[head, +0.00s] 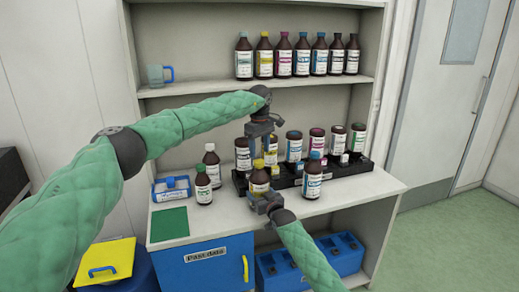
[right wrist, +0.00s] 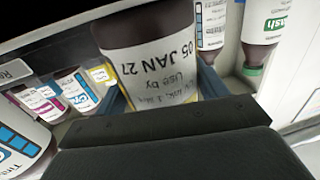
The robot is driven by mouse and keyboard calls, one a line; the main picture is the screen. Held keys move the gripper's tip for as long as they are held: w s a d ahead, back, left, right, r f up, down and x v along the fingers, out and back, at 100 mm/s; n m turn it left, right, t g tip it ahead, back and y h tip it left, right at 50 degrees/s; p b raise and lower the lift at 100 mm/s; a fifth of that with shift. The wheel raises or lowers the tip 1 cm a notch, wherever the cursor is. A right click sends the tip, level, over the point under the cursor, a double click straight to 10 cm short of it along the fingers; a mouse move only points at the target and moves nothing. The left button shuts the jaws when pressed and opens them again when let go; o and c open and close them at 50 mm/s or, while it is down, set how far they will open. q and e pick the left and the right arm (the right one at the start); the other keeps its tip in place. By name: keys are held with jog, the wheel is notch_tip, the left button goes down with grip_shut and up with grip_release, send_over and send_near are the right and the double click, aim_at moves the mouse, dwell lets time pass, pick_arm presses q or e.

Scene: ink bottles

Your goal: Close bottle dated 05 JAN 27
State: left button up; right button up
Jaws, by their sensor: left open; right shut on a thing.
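The bottle dated 05 JAN 27 (right wrist: 150,55) shows its label upside down in the right wrist view. In the head view the brown bottle (head: 259,181) stands upright at the counter's front, with a yellow cap (head: 259,163) at its mouth; I cannot tell how tightly the cap sits. My right gripper (head: 262,200) is shut on this bottle from the front, low on its body. My left gripper (head: 260,148) points down from above, open, its fingertips just over the yellow cap. Its fingers partly hide the bottles behind.
A black rack (head: 240,181) with several bottles stands behind. A blue-capped bottle (head: 312,178) is close on the right; a green-capped bottle (head: 203,186) and a white-capped bottle (head: 211,160) stand left. A blue tray (head: 171,190) and green mat (head: 169,224) lie further left. Several bottles line the upper shelf (head: 200,87).

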pick_arm(q)
jog(key=r, duration=0.3)
jog(key=shift+w+a+r, duration=0.1)
jog(key=shift+w+r, duration=0.05)
jog(key=shift+w, duration=0.2)
jog(key=shift+s+r+n, duration=0.1)
jog(key=shift+r+n, duration=0.05)
jog(key=shift+n, duration=0.85)
jog(key=n, duration=1)
jog(key=shift+s+n, duration=0.1)
jog(key=shift+n, duration=0.2)
jog(key=n, duration=0.9)
